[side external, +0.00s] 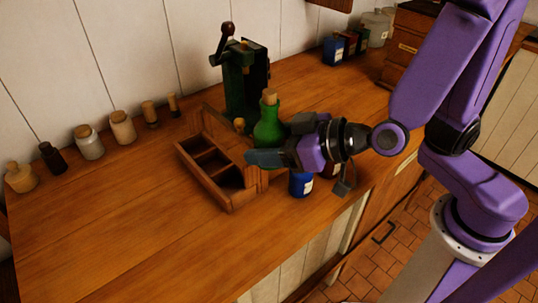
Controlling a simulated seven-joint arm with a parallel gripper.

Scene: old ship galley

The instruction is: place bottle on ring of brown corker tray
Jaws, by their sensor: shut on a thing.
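The green bottle (268,128) is upright with a cork in its top. My gripper (268,157) reaches in from the right and is shut on the bottle's lower part; the near finger hides its base. The brown wooden tray (204,181), with open compartments and a raised back, sits on the counter just left of the bottle. The bottle is at the tray's right end, but I cannot tell whether it touches the tray or is held above it. No ring can be made out; that end is partly behind the finger.
A dark green corker machine (243,82) with a lever stands behind the tray. A blue container (301,184) stands below my gripper near the counter's front edge. Small jars (88,142) line the wall at left. The left front counter (120,215) is clear.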

